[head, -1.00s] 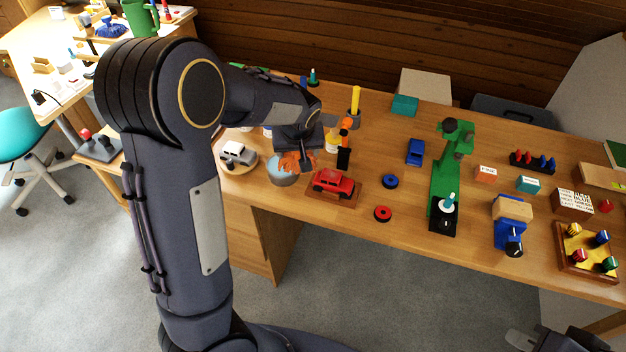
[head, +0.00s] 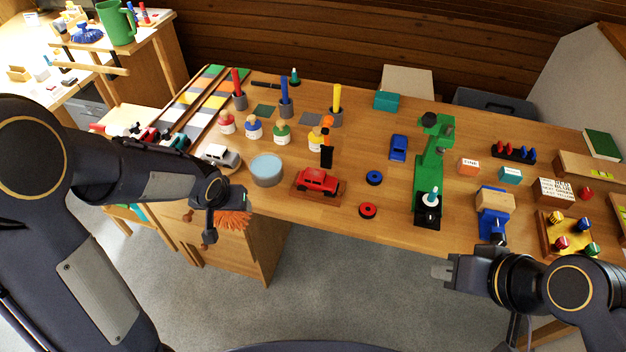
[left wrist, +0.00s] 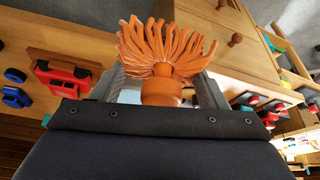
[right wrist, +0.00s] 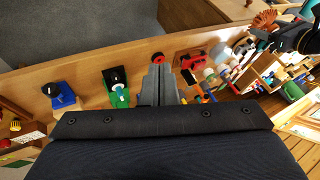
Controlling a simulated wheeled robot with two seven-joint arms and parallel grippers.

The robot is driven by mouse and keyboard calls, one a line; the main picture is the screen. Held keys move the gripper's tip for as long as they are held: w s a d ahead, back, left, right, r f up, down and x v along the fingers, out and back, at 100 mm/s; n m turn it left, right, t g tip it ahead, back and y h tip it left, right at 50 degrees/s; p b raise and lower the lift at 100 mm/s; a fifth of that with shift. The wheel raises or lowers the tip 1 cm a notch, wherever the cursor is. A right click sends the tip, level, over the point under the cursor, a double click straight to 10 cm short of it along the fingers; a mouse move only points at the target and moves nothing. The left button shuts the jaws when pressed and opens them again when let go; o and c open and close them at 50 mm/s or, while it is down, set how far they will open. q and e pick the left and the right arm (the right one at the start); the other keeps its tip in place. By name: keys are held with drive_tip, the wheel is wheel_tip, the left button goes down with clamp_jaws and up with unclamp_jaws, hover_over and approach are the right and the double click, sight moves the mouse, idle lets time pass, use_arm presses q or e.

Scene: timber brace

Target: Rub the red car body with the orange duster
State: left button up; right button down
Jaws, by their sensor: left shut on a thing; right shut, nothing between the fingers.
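The red car body (head: 318,181) sits upright on a brown wooden block near the table's front edge. It also shows at the left of the left wrist view (left wrist: 62,78) and in the right wrist view (right wrist: 193,61). My left gripper (head: 212,214) is shut on the orange duster (head: 234,219), in front of the table edge and left of the car, apart from it. The duster's orange strands and round handle fill the middle of the left wrist view (left wrist: 160,50). My right gripper (head: 442,270) is shut and empty, in front of the table's edge at the right.
A black-and-orange upright item (head: 327,150) stands just behind the car. Red (head: 368,211) and blue (head: 374,177) rings lie right of it, before a green stand (head: 430,165).

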use_arm(q)
drive_tip(key=shift+r, duration=0.15)
wheel_tip(320, 180, up, 2)
drive_tip(key=shift+p, duration=1.1)
use_arm(e)
drive_tip(key=w+r, duration=0.4)
drive_tip(key=w, duration=0.5)
use_arm(q)
wheel_tip(320, 180, up, 2)
drive_tip(key=shift+r+p, duration=0.1)
drive_tip(key=shift+p, duration=0.95)
drive_tip(key=shift+r+p, duration=0.75)
drive_tip(key=shift+p, duration=0.05)
drive_tip(key=shift+r+p, duration=0.85)
use_arm(e)
drive_tip(key=n+g+h, duration=0.2)
drive_tip(key=n+h, duration=0.1)
drive_tip(key=n, duration=0.2)
hover_over(332, 178)
wheel_tip(332, 178, down, 14)
use_arm(q)
drive_tip(key=shift+f+b, duration=1.3)
use_arm(e)
drive_tip(key=shift+s+d+f, duration=0.1)
drive_tip(key=shift+s+f, duration=0.1)
drive_tip(key=shift+f, duration=1.05)
drive_tip(key=shift+s+d+f, duration=0.1)
drive_tip(key=shift+s+f, duration=0.1)
drive_tip(key=shift+f, duration=1.05)
